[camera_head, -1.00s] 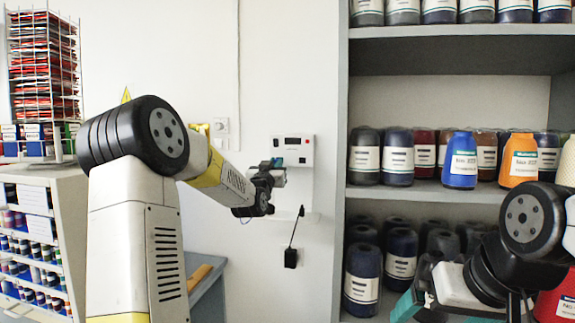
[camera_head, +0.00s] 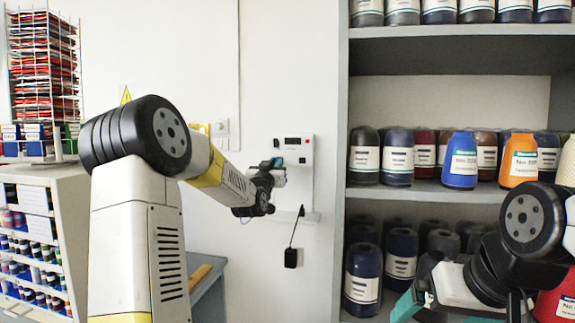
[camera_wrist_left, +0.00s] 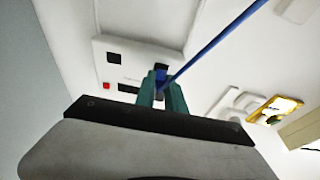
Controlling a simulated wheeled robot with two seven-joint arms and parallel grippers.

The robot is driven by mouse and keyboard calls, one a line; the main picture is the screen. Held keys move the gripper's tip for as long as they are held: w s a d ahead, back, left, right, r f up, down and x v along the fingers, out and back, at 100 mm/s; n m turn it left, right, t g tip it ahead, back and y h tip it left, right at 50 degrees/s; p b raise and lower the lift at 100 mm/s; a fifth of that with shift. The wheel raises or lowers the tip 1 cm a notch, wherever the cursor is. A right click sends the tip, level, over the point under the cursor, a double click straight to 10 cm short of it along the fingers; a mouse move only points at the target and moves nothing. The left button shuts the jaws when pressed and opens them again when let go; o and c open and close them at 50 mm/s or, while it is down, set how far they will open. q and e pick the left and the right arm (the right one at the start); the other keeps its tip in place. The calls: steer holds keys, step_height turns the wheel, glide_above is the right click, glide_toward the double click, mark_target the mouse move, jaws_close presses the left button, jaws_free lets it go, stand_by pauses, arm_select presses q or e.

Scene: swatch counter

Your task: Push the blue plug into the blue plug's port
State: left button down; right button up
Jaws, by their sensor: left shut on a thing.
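My right gripper (camera_head: 404,304) shows only in part, low at the right.
A grey shelf (camera_head: 440,190) with thread cones stands to the right. A yellow-framed item (camera_wrist_left: 275,109) shows in the left wrist view.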

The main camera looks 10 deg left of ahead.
arm_select(q)
steer(key=shift+w, duration=0.45)
steer(key=c, duration=1.3)
jaws_free()
steer(key=v, duration=0.7)
steer(key=shift+s+f, duration=0.1)
steer(key=shift+s, duration=0.25)
steer(key=shift+d, duration=0.1)
